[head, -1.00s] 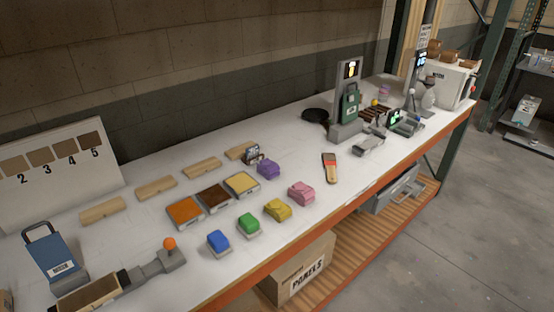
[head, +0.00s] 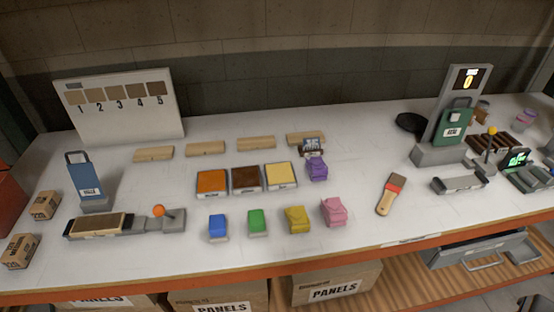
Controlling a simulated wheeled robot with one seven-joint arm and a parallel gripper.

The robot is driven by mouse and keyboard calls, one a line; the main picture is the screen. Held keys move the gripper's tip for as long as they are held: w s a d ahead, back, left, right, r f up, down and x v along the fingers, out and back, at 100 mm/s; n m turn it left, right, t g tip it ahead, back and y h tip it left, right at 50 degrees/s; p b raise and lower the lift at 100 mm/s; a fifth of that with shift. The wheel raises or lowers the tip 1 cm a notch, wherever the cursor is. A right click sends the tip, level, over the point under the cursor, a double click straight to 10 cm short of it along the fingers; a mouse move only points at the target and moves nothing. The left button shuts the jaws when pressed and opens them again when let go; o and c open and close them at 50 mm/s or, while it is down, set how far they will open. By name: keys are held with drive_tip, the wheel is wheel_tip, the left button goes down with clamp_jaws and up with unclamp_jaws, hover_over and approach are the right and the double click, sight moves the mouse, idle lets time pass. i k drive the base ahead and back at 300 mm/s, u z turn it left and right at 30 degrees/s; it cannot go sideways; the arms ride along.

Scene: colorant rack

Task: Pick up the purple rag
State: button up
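The purple rag (head: 317,169) is a small folded bundle on the white workbench (head: 370,225). It sits just right of the pale yellow tray (head: 281,175) and in front of a small dark device with a display (head: 311,147). A pink rag (head: 334,211) lies in front of it, slightly to the right. Yellow (head: 297,219), green (head: 257,221) and blue (head: 218,226) rags continue the front row to the left. My gripper is not in view.
Orange (head: 212,183) and brown (head: 246,179) trays stand left of the yellow one. A brush (head: 390,194) lies to the right, before a grey stand with a green canister (head: 453,126). Wooden blocks (head: 256,143) line the back. The bench between pink rag and brush is clear.

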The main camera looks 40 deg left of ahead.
sight(317, 171)
drive_tip(key=u, duration=0.95)
drive_tip(key=i, duration=0.9)
drive_tip(key=u, duration=0.8)
